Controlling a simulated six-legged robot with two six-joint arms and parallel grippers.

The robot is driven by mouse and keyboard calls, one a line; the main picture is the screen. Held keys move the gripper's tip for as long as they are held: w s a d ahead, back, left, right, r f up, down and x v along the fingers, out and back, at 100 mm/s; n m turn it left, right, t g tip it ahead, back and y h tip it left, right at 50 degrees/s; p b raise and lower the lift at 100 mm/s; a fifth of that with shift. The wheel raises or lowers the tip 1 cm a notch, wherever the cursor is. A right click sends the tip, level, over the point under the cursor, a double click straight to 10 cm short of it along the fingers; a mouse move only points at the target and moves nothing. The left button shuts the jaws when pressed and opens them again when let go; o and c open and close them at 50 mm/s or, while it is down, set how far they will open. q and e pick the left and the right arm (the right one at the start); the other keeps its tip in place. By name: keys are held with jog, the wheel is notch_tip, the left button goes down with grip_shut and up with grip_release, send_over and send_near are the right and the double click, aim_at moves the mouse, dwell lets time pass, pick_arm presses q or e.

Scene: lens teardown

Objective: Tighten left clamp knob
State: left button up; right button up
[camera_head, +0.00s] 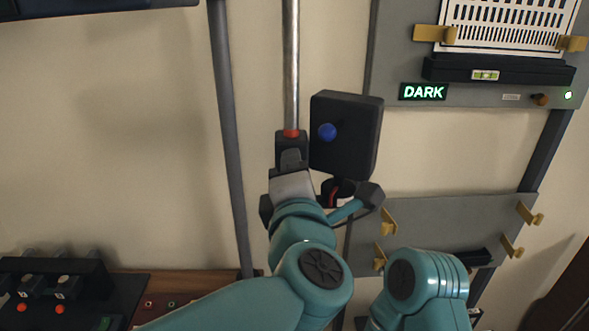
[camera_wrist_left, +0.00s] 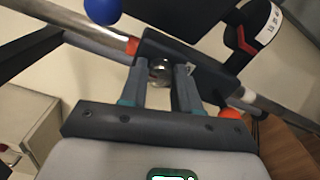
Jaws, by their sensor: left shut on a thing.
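The left clamp is a dark block (camera_head: 291,147) on a vertical steel rod (camera_head: 291,70), with a red ring at its top. The clamp block also shows in the left wrist view (camera_wrist_left: 205,68). My left gripper (camera_head: 291,165) is at the front of this block. In the left wrist view my left gripper (camera_wrist_left: 161,82) has its two fingers on either side of a small round metallic knob (camera_wrist_left: 160,71) and is shut on it. In the head view the gripper hides the knob.
A black box (camera_head: 346,135) with a blue ball knob (camera_head: 327,132) stands just right of the clamp. A dark cylinder with a red mark (camera_head: 334,194) is below it. A grey panel (camera_head: 480,225) with yellow hooks and a lit DARK sign (camera_head: 423,92) are at right.

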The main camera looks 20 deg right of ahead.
pick_arm(q)
jog(key=o, duration=1.1)
jog(key=shift+c, duration=0.2)
jog(key=b+v, duration=0.4)
jog(key=v, duration=1.2)
jog(key=shift+s, duration=0.2)
